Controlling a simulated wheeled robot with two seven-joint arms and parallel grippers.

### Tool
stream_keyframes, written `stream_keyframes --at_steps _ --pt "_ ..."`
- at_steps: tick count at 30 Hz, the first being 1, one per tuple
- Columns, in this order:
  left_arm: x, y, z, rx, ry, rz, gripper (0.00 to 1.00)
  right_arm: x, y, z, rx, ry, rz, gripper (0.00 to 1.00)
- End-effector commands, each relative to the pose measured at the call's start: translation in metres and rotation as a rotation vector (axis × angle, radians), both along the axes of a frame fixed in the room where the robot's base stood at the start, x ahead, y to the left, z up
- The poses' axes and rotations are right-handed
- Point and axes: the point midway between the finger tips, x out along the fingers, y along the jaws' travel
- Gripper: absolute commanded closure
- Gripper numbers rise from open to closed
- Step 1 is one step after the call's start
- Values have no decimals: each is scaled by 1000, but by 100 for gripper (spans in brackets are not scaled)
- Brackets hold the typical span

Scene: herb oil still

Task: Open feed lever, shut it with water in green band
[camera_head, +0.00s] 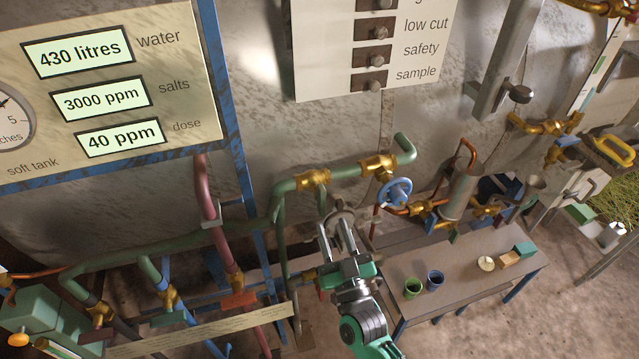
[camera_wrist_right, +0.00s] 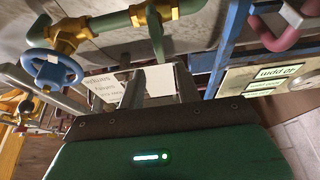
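My right gripper (camera_head: 334,224) is raised in front of the green pipework, its two grey fingers apart with nothing seen held between them. A grey rounded part shows right behind the fingertips; I cannot tell whether they touch it. The green pipe (camera_head: 345,172) above carries brass fittings (camera_head: 313,179) and a blue handwheel (camera_head: 394,192). The handwheel also shows in the wrist view (camera_wrist_right: 52,69). The water display (camera_head: 77,51) reads 430 litres. No green band is clearly visible. My left gripper is out of view.
A white switch panel (camera_head: 375,45) hangs above. A grey bar with a knob (camera_head: 520,93) is on the tank wall. Pipes crowd the left.

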Motion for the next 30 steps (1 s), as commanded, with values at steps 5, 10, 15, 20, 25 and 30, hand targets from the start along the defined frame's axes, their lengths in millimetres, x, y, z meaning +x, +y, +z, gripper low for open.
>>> stream_keyframes --at_steps 5,10,15,20,25,30 --pt "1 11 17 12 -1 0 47 32 10 18 1 0 0 66" --pt "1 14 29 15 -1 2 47 61 20 30 -1 1 1 66" --pt "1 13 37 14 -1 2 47 82 27 38 -1 2 1 66" --pt "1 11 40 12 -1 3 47 94 30 41 -2 1 1 66" --pt "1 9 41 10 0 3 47 97 31 42 -1 2 0 66" --pt "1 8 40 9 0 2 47 97 31 41 -1 2 0 66"
